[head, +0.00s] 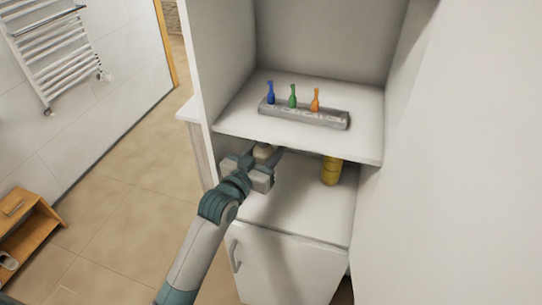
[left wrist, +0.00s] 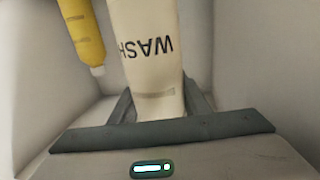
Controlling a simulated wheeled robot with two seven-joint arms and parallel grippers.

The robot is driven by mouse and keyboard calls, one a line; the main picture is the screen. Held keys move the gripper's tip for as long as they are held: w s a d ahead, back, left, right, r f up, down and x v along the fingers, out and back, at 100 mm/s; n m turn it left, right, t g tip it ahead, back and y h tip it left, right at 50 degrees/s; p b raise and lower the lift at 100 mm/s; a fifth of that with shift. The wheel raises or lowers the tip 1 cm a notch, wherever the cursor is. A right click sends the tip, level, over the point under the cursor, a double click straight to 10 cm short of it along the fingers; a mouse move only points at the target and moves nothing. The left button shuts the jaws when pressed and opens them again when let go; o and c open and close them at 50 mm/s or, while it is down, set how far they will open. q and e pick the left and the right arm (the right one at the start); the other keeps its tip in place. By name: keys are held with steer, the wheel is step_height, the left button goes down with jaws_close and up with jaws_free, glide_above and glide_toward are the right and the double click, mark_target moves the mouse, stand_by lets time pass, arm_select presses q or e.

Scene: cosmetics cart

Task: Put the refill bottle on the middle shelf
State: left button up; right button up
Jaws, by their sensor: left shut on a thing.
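My left gripper (head: 266,160) reaches into the lower open compartment of the white cabinet, under the middle shelf (head: 230,126). In the left wrist view the left gripper (left wrist: 158,102) is shut on a cream bottle (left wrist: 150,65) marked "WASH". In the head view only a small pale part of this bottle (head: 264,150) shows; the gripper and the shelf edge hide the rest. A yellow bottle (head: 330,172) stands to the right in the same compartment. It also shows in the left wrist view (left wrist: 82,32), apart from the cream bottle. My right gripper is not in view.
A grey holder (head: 305,113) with blue (head: 270,92), green (head: 292,97) and orange (head: 315,100) small bottles sits on the shelf above. The shelf's front edge is close above my gripper. A cabinet door (head: 285,265) is below. A wooden rack (head: 25,235) stands at left.

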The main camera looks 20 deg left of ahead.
arm_select(q)
steer(key=shift+s+f, duration=0.1)
steer(key=shift+f, duration=0.85)
steer(key=shift+f, duration=0.1)
steer(key=f+p, duration=0.1)
steer(key=f, duration=0.1)
steer(key=f+p, duration=0.1)
steer(key=shift+w+f, duration=0.2)
steer(key=shift+f, duration=0.35)
